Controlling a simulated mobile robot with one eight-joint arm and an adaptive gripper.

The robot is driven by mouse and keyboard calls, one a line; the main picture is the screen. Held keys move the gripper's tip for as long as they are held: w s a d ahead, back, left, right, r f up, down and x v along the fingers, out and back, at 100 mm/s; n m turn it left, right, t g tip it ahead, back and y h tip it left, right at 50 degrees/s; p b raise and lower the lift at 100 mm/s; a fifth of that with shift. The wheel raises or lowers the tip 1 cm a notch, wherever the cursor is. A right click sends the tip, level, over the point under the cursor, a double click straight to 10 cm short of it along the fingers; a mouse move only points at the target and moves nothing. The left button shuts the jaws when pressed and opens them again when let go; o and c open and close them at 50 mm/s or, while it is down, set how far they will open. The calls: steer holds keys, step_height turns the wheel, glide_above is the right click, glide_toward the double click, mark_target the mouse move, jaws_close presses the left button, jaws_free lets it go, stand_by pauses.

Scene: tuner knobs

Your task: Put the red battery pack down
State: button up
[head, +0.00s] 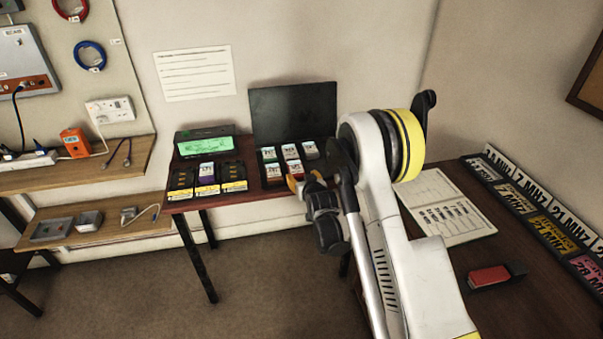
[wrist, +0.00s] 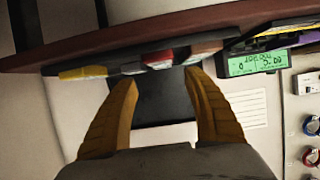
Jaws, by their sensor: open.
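Several small packs with white and coloured labels sit in the open black case (head: 296,113) on the far desk. In the wrist view, a red pack (wrist: 158,58) shows in the row of packs, just beyond and between my fingertips. My gripper (wrist: 161,78) is open, with its two yellow fingers apart on either side of that pack's line; I cannot tell whether they touch it. In the head view, my gripper (head: 295,182) is at the case's front edge and partly hidden by my arm. A red block with a black end (head: 490,276) lies on the right desk.
Left of the case are a unit with a green display (head: 206,143) and several black-and-yellow devices (head: 207,181). The right desk holds a printed sheet (head: 440,207) and a rack of frequency plates (head: 540,215). Wooden shelves (head: 95,165) stand at the left.

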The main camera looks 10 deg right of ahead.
steer(key=s+r+g, duration=0.3)
steer(key=s+r, duration=1.4)
steer(key=r, duration=0.4)
steer(key=s+g, duration=0.3)
steer(key=s, duration=2.3)
steer(key=shift+s+g, duration=0.3)
